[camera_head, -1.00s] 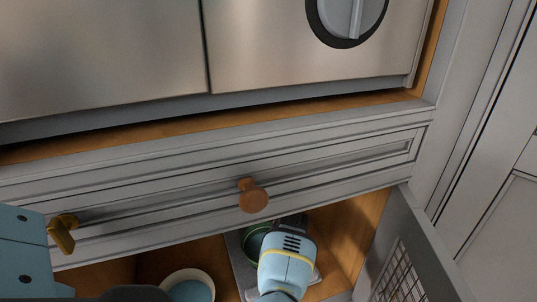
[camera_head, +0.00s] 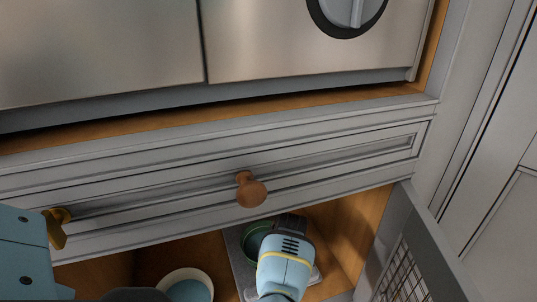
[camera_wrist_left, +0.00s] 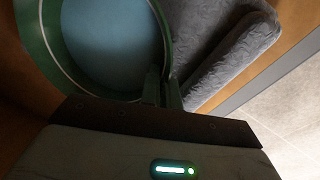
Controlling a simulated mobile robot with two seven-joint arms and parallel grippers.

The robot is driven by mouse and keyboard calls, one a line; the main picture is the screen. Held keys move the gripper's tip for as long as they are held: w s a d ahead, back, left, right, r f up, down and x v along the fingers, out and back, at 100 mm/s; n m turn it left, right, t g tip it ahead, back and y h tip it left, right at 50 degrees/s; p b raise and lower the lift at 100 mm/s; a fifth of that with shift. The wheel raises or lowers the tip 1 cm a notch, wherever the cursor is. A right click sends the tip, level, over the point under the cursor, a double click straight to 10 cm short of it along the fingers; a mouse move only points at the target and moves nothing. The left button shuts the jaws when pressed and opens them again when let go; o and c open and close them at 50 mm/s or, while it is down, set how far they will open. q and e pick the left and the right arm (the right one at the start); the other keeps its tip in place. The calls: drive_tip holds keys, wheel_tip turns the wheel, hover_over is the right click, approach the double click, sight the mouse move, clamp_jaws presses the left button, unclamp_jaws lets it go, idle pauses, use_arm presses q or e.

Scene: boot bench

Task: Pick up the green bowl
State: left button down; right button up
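The green bowl (camera_head: 252,243) sits low in the open compartment under the drawer, partly hidden by my left gripper (camera_head: 290,228). In the left wrist view the green bowl (camera_wrist_left: 38,50) fills the upper left, with a pale line around it and a blue-grey inside. The fingers of my left gripper (camera_wrist_left: 163,90) are close together there, with the bowl's near right wall between them. The fingertips are partly dark and hard to make out. My right gripper is not in view.
A cream-rimmed bowl (camera_head: 188,287) with a blue inside stands left of the green bowl. The drawer front with a round knob (camera_head: 251,190) overhangs the compartment. An open door with a mesh panel (camera_head: 402,275) stands at the right.

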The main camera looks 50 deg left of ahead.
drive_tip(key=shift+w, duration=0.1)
